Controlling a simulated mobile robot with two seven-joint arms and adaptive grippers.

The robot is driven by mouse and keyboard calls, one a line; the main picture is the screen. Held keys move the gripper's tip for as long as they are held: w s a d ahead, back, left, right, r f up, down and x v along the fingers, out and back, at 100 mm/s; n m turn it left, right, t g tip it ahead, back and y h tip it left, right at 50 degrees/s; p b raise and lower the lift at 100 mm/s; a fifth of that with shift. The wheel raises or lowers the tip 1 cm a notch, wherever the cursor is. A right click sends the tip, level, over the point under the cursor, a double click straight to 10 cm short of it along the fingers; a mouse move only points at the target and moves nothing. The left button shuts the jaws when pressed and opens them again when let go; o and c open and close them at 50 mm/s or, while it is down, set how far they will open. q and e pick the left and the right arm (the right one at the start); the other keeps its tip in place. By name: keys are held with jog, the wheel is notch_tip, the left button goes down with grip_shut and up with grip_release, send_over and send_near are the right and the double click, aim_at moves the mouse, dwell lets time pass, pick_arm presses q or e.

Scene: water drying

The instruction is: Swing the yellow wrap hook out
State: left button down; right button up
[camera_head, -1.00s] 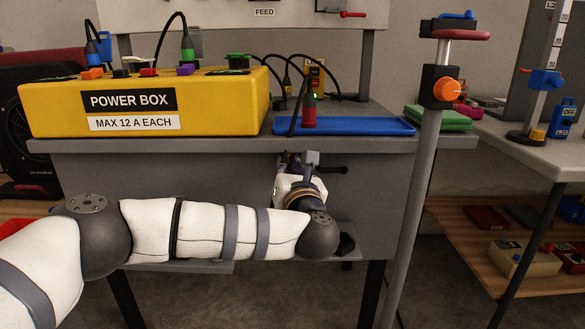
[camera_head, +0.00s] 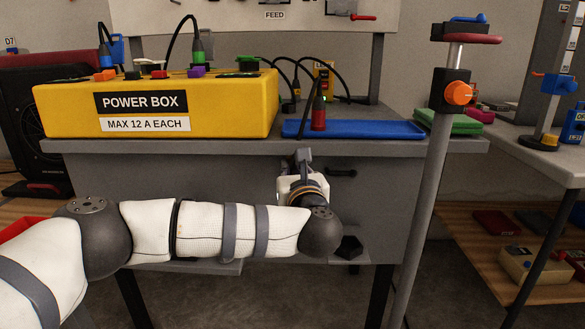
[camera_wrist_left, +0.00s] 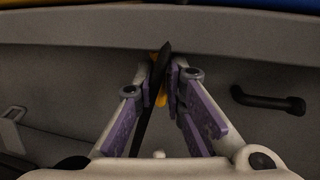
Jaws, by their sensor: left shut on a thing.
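The yellow wrap hook (camera_wrist_left: 161,99) shows as small yellow patches between and behind my left fingers in the left wrist view, just under the bench edge. My left gripper (camera_wrist_left: 167,74) is nearly closed there and shut on the hook; the exact contact is partly hidden. A dark cable (camera_wrist_left: 153,100) crosses in front of the hook, between the fingers. In the head view my left gripper (camera_head: 303,157) is below the bench's front edge, and I cannot make out the hook. My right gripper is not in view.
A yellow power box (camera_head: 220,115) and a blue tray (camera_head: 375,129) with a red-bodied plug (camera_head: 319,117) are on the bench (camera_head: 440,146). A dark drawer handle (camera_wrist_left: 268,101) is right of my gripper. A grey post (camera_head: 425,200) stands at the right.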

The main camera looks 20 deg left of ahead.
pick_arm(q)
jog(key=c, duration=1.7)
grip_release()
jog(key=shift+o, duration=0.2)
jog(key=v, duration=1.2)
jog(key=shift+r, duration=0.1)
